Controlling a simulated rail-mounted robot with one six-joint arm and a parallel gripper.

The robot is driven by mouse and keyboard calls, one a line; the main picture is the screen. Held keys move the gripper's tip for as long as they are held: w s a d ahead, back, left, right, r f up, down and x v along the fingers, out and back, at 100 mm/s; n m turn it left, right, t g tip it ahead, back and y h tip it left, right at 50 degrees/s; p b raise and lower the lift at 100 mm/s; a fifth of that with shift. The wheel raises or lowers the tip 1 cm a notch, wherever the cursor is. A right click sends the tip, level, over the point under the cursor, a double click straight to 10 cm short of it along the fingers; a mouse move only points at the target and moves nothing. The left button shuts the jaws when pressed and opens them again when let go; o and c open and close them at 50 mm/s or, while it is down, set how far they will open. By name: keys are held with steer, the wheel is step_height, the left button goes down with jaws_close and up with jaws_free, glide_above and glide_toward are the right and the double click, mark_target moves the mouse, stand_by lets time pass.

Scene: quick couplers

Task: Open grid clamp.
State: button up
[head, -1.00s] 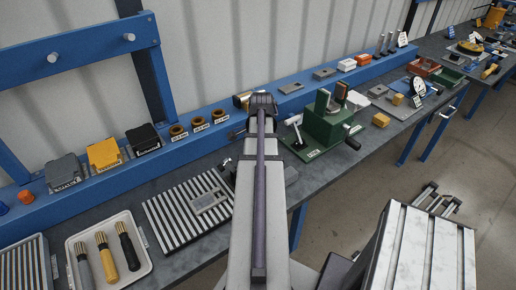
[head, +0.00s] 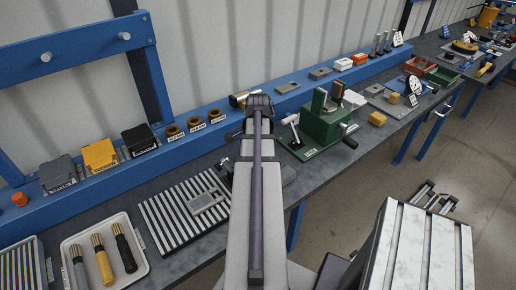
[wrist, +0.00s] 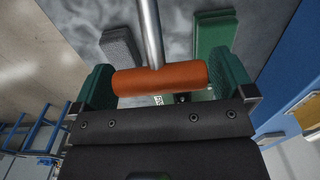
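An orange cylindrical grip (wrist: 160,79) on a metal rod shows in the wrist view, lying across the space between my gripper's fingers. My gripper (wrist: 165,88) has two green-padded fingers, set wide apart near the ends of this grip; I cannot tell whether they touch it. In the head view my arm hides the gripper and the orange grip. A grey slotted grid plate (head: 160,222) lies on the bench left of my arm, with a small grey plate (head: 203,200) on it. I cannot clearly make out which part is the grid clamp.
A green vise-like fixture (head: 325,127) with a black handle stands right of my arm. A yellow block (head: 377,118) is beyond it. A tray (head: 70,246) of coupler handles lies front left.

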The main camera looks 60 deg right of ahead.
steer(key=shift+r, duration=0.15)
step_height(320, 180, up, 11)
steer(key=p, duration=1.1)
steer(key=shift+f, duration=0.25)
